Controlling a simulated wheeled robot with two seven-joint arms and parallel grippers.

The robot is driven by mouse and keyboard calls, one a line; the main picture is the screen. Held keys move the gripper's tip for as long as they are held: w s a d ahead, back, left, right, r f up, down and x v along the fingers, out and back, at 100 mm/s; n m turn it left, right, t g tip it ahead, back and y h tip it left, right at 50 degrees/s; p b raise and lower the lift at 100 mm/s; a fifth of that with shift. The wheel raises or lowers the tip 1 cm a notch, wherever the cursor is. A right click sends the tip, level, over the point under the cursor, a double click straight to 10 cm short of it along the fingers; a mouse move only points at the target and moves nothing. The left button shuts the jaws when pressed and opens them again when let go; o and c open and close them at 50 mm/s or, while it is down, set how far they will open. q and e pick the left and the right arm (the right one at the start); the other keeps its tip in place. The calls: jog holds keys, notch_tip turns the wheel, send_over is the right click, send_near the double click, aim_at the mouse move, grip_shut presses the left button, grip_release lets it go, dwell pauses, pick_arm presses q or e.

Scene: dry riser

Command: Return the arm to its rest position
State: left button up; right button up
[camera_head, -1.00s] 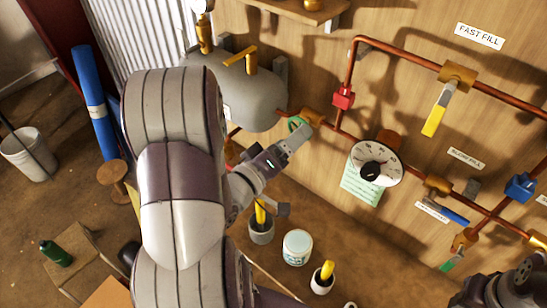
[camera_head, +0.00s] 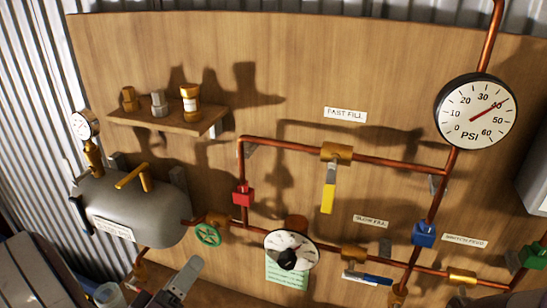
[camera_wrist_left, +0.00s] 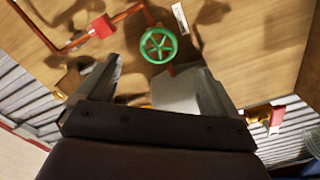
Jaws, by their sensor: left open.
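My left arm (camera_head: 40,272) comes in at the lower left of the head view. My left gripper (camera_head: 180,285) is at the bottom edge, partly cut off, below the green handwheel (camera_head: 208,235). In the left wrist view my left gripper (camera_wrist_left: 158,82) has its two fingers wide apart with nothing held between them. The green handwheel (camera_wrist_left: 158,45) shows beyond the gap between the fingertips, apart from them. My right gripper is not in view.
A grey tank (camera_head: 130,212) stands left of the copper pipes on the wooden panel (camera_head: 290,60). A round dial (camera_head: 291,244) is right of the handwheel. A yellow-handled valve (camera_head: 329,185) hangs under the FAST FILL label (camera_head: 346,114).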

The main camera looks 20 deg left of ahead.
pick_arm(q)
jog(key=s+a+f+m+g+y, duration=0.2)
jog(key=s+a+f+g, duration=0.1)
jog(key=a+f+g, duration=0.3)
jog(key=s+a+f+m+g+y, duration=0.1)
jog(key=s+a+f+g+y, duration=0.25)
jog(key=f+g, duration=0.4)
jog(key=w+d+r+m+g+h, duration=0.1)
jog(key=w+d+m+h, duration=0.1)
jog(key=d, duration=0.7)
jog(key=w+d+r+m+g+h, duration=0.1)
jog(key=w+d+m+g+h, duration=0.1)
jog(key=d+m, duration=0.3)
jog(key=w+d, duration=0.1)
jog(key=d, duration=0.3)
jog(key=shift+w+d+r+b, duration=0.2)
jog(key=shift+w+r+b, duration=0.05)
jog(key=shift+r+b, duration=0.15)
